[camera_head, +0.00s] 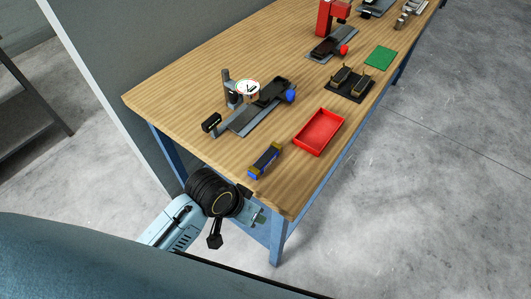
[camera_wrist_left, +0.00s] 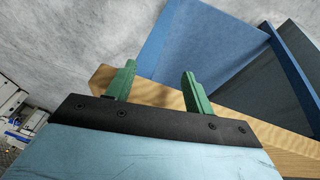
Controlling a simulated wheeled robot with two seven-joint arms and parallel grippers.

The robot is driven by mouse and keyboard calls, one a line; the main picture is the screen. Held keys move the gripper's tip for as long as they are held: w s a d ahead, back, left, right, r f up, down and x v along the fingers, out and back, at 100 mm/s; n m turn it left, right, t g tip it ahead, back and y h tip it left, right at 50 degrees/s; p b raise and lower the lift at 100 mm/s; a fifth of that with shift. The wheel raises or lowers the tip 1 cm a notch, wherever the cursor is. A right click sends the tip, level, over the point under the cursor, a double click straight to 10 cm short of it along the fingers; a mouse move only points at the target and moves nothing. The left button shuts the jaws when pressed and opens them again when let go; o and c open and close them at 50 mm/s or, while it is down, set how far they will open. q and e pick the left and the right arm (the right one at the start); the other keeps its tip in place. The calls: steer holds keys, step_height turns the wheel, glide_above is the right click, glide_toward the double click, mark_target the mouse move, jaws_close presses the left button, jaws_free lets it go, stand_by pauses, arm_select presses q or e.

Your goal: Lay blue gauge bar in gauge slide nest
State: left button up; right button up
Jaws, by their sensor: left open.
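The blue gauge bar (camera_head: 265,161), blue with a dark top and yellowish ends, lies on the wooden table near its front left corner. The gauge slide (camera_head: 243,121), a grey rail with a white dial gauge (camera_head: 248,88) and a dark carriage (camera_head: 273,91) with a blue knob, stands behind it. I cannot make out the nest clearly. My left gripper (camera_head: 257,215) is just off the table's near corner, below and in front of the bar. In the left wrist view its green fingers (camera_wrist_left: 157,88) are apart with nothing between them. My right gripper is not in view.
A red tray (camera_head: 319,131) lies right of the bar. Beyond it are a black stand (camera_head: 349,84) with small blocks, a green mat (camera_head: 381,58) and a red press (camera_head: 330,17). Bare wood surrounds the bar. A grey wall (camera_head: 140,45) runs along the table's far side.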

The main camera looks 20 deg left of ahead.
arm_select(q)
step_height(320, 180, up, 7)
steer(key=d+m+p, duration=0.1)
steer(key=d, duration=0.2)
step_height(320, 180, up, 9)
steer(key=g+y, duration=0.3)
glide_above(266, 157)
step_height(266, 157, down, 12)
steer(key=shift+f+b, duration=0.15)
steer(key=shift+b, duration=0.25)
jaws_close()
